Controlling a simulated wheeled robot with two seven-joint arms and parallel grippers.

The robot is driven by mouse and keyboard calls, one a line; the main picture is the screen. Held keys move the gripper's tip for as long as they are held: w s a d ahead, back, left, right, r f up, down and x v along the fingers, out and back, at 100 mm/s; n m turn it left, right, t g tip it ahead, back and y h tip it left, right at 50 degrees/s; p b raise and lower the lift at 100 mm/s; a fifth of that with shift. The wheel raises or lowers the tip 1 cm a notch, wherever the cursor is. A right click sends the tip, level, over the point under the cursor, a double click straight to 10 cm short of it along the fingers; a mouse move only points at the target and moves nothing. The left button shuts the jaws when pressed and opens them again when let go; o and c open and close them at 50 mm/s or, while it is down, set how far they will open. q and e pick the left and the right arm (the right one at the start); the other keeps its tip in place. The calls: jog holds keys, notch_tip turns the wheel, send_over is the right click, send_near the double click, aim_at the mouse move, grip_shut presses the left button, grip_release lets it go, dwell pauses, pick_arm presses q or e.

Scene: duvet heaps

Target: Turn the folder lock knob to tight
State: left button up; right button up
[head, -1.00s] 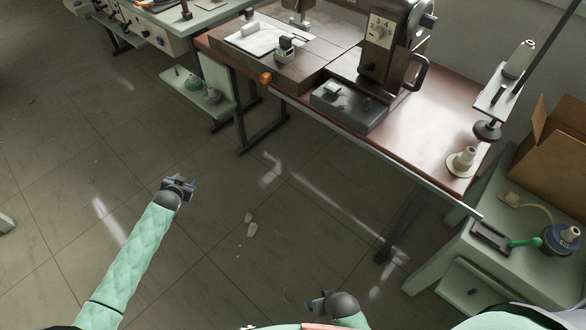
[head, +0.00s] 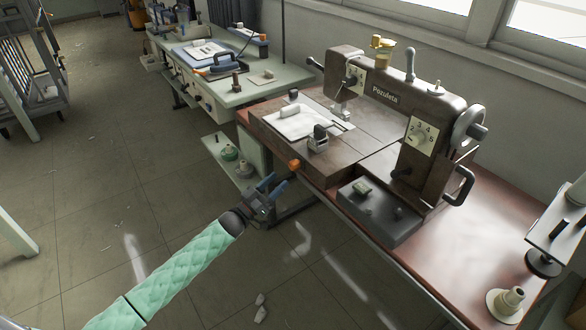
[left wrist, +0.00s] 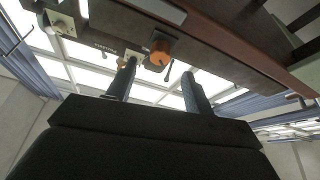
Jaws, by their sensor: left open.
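My right gripper is out of view.
A brown sewing machine (head: 385,110) stands on the table. A white plate (head: 300,121) and a small block with a black top (head: 319,138) lie behind the knob. A dark box (head: 378,210) sits at the table's front. A green workbench (head: 240,85) stands behind left.

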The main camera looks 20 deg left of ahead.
aim_at(291, 168)
pick_arm(q)
jog(key=p+x, duration=0.1)
jog(key=x, duration=0.4)
jog(key=shift+w+d+r, duration=0.15)
jog(key=shift+w+r, duration=0.05)
jog(key=shift+r, duration=0.05)
jog(key=shift+w+d+r+p, duration=0.2)
jog(key=shift+w+d+p, duration=0.15)
jog(key=shift+w, duration=0.25)
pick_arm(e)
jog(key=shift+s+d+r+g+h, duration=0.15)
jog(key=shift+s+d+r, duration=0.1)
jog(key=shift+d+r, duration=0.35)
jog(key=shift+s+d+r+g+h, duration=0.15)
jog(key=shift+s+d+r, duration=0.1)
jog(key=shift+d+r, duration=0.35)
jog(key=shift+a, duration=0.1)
pick_arm(q)
jog(key=c, duration=1)
